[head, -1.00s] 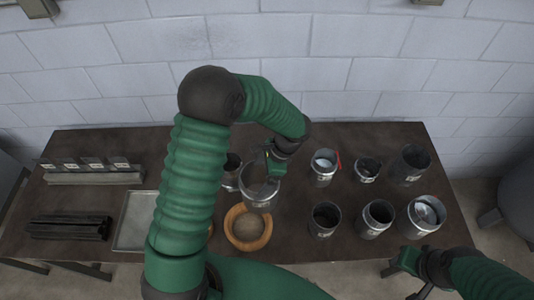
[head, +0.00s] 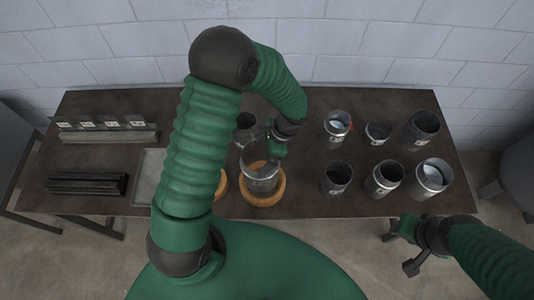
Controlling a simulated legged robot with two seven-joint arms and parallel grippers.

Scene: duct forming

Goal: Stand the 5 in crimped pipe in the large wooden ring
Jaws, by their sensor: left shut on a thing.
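My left gripper (head: 277,147) is shut on the wall of a grey metal pipe (head: 261,178), at its upper right side. The pipe is upright, its open top facing up. Its lower end appears inside the large wooden ring (head: 263,200), which lies on the table near the front edge. I cannot tell whether the pipe touches the table inside the ring. My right gripper (head: 405,245) is off the table's front edge at the lower right, away from the pipe; its jaw opening is unclear.
Several metal pipes and cans stand on the right of the table (head: 300,180). A dark can (head: 246,125) stands behind the held pipe. Another wooden ring (head: 222,186) is partly hidden by my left arm. A flat tray (head: 148,178) and metal bars (head: 88,184) lie on the left.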

